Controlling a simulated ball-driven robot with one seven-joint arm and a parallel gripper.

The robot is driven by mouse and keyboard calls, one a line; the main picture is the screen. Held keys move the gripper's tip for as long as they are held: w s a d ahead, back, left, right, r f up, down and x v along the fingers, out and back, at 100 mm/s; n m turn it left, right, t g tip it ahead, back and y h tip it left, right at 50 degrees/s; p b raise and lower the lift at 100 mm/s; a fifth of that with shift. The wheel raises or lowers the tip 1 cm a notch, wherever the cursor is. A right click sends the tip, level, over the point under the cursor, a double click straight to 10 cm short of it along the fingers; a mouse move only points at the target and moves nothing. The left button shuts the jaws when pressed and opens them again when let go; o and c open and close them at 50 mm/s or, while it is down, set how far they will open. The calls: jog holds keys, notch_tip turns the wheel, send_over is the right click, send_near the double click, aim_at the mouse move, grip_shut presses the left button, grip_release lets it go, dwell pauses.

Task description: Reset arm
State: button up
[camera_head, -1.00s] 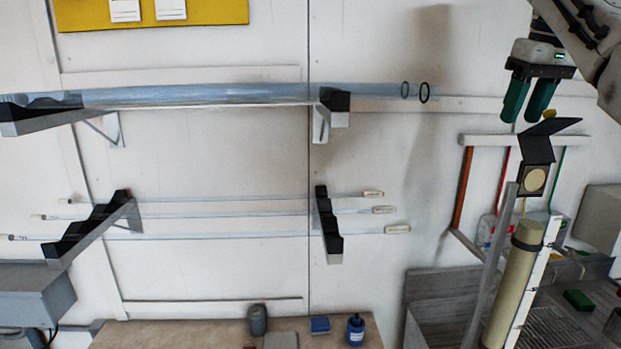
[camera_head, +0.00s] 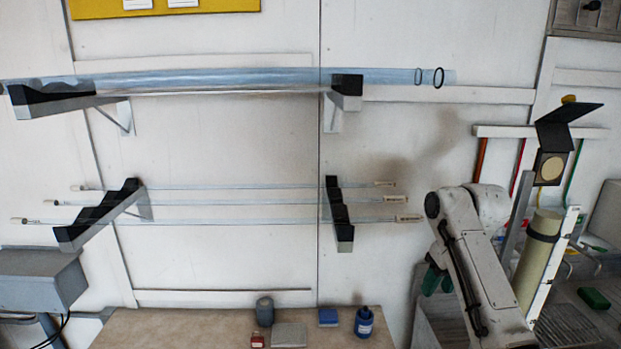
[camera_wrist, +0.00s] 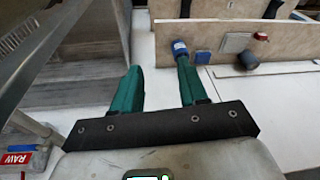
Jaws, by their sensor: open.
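My gripper (camera_head: 437,285) has green fingers and hangs low, partly hidden behind my own bent arm, in the lower right of the head view. In the wrist view my gripper (camera_wrist: 159,65) shows two green fingers set well apart on a black bar. The fingers are open with nothing between them. White floor and the edge of a bench lie beyond the fingertips.
A wooden-topped bench (camera_head: 200,330) holds a blue bottle (camera_head: 364,323) and small items. A large clear tube (camera_head: 240,78) lies on upper wall brackets, thin rods on lower ones. A beige cylinder (camera_head: 533,265) stands right of my arm. A grey sink area is behind it.

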jog(key=s+a+f+m+b, duration=0.1)
jog(key=s+a+f, duration=0.1)
jog(key=s+f, duration=0.85)
jog(key=s+a+f+b, duration=0.1)
jog(key=s+a+f, duration=0.1)
jog(key=s+f, duration=0.85)
jog(key=s+d+f+m, duration=0.1)
jog(key=s+d+f, duration=0.1)
jog(key=s, duration=1.1)
jog(key=s+d+f+m+g+h, duration=0.1)
jog(key=s+d+f, duration=0.1)
jog(key=s, duration=1.1)
jog(key=shift+f+h+b, duration=0.3)
jog(key=shift+f+b, duration=0.15)
jog(key=shift+f, duration=0.45)
